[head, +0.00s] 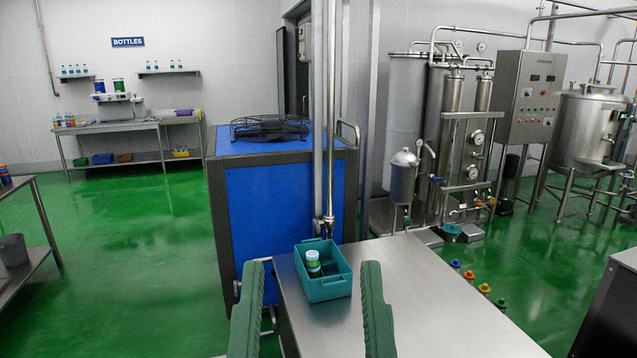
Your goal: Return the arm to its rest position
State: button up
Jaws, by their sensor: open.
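My gripper (312,312) shows at the bottom of the head view as two green fingers, spread wide apart with nothing between them near the camera. Beyond the fingertips, a teal bin (325,289) stands on the steel table (430,292). A small bottle (313,264) with a white cap and a green label stands upright in the bin. The gripper appears apart from both the bin and the bottle. The rest of my arm is not visible.
A blue cabinet (255,215) with a black rack (268,127) on top stands left of the table. Vertical steel pipes (323,110) rise behind the bin. Steel tanks (405,120) stand at the back right. The table right of the bin is clear.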

notch_tip(320, 180, up, 29)
jog(key=p, duration=2.5)
jog(key=shift+a+p, duration=0.3)
